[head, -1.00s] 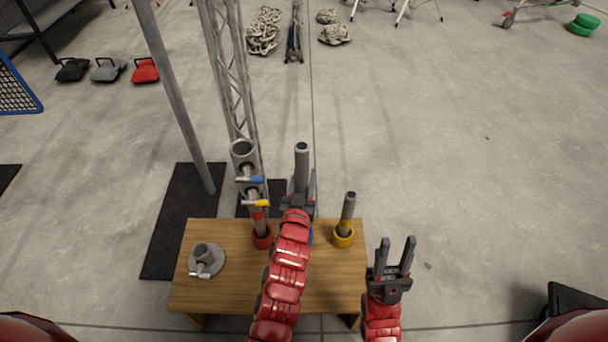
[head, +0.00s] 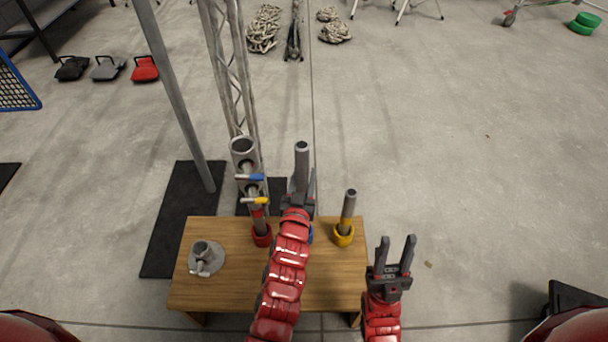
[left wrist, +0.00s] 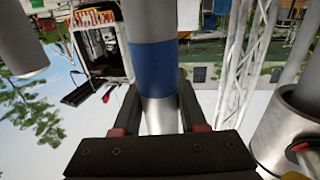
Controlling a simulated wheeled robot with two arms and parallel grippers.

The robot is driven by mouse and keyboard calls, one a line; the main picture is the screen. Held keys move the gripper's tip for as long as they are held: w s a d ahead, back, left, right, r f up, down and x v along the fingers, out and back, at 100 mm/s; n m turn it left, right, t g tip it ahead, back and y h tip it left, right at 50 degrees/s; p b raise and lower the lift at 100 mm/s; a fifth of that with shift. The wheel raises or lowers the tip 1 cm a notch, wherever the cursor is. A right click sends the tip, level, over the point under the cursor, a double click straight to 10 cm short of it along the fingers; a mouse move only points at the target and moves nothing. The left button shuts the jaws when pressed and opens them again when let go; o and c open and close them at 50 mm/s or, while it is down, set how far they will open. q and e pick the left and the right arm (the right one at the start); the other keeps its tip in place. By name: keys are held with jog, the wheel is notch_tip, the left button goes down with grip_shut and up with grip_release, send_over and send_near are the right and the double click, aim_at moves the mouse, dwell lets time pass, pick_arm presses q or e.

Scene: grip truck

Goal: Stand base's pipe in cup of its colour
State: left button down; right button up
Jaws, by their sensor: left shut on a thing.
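My left gripper (head: 301,194) is shut on a grey pipe (head: 302,158) with a blue band, which also shows upright between the fingers in the left wrist view (left wrist: 152,65). The blue cup (head: 311,234) is mostly hidden behind my left arm; I cannot tell whether the pipe's lower end is in it. The red cup (head: 262,238) and the yellow cup (head: 343,238) each have a pipe standing in them. The grey base (head: 207,264) sits on the table's left with an empty short socket. My right gripper (head: 393,259) is open and empty, right of the table.
The wooden table (head: 338,287) has bare room at its front. A thin pole (head: 175,90) and a truss (head: 228,80) rise behind the table.

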pick_arm(q)
jog(key=shift+f+b, duration=1.15)
jog(key=shift+f, duration=0.6)
jog(key=shift+f+b, duration=1.75)
jog(key=shift+f, duration=0.35)
jog(key=shift+c, duration=1.9)
grip_release()
jog(key=shift+s, duration=0.15)
